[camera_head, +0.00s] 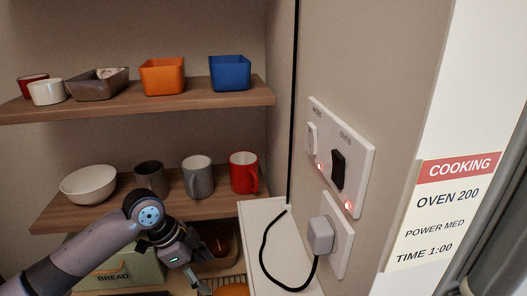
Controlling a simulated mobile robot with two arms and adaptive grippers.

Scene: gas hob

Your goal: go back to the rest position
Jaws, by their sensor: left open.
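My left gripper (200,284) reaches in from the lower left, below the lower shelf. It is open, with its fingers near the bottom edge of the view. An orange rounded thing (232,290) lies close to the right of the fingers, cut off by the picture edge. I cannot tell whether they touch. My right gripper does not show.
The lower shelf (105,212) holds a white bowl (88,184) and several mugs; the upper shelf (200,101) holds bowls and square dishes. A bread box (130,268) stands behind my arm. A switch panel (340,155) and plug (321,235) are on the right wall.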

